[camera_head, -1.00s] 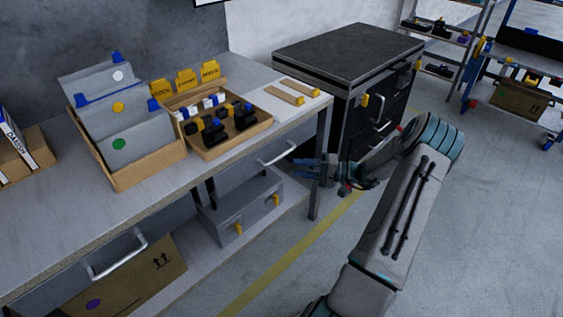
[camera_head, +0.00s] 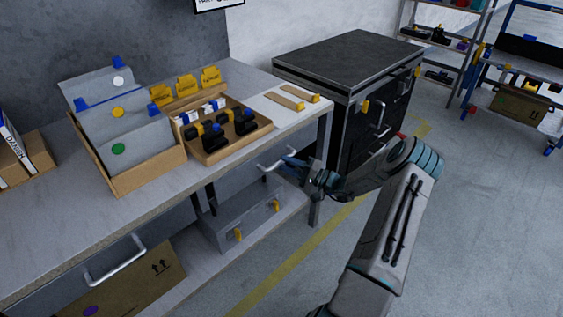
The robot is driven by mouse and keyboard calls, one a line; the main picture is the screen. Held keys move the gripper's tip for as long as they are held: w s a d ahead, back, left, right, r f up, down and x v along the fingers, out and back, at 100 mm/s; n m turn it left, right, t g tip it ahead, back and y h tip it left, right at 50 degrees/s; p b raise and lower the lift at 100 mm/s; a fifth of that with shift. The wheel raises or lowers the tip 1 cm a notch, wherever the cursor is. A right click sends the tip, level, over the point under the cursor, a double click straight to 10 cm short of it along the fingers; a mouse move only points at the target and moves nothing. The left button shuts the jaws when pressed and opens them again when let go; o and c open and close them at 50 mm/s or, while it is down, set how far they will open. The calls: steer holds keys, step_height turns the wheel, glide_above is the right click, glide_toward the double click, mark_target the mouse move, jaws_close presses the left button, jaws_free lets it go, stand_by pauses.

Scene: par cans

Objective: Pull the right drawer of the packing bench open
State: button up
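The packing bench (camera_head: 60,235) runs from the lower left to the middle of the view. Its right drawer (camera_head: 235,185) is a grey front under the top near the right end, and it looks shut. The right drawer's silver bar handle (camera_head: 268,164) stands out from that front. My gripper (camera_head: 289,165) is at the handle's right end, with its fingers close to the bar. I cannot tell whether they touch it or sit around it. The fingers are small and partly overlap, so their opening is unclear.
A grey case (camera_head: 240,217) with yellow latches sits on the lower shelf beneath the drawer. A black cabinet (camera_head: 345,120) stands close behind my gripper. The left drawer's handle (camera_head: 115,262) is at lower left. The floor (camera_head: 490,240) at right is clear.

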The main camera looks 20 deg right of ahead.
steer(key=shift+x, duration=1.25)
jaws_close()
steer(key=s+d, duration=0.4)
steer(key=s, duration=0.8)
steer(key=s+d, duration=0.5)
steer(key=s, duration=0.7)
steer(key=shift+s, duration=0.4)
jaws_free()
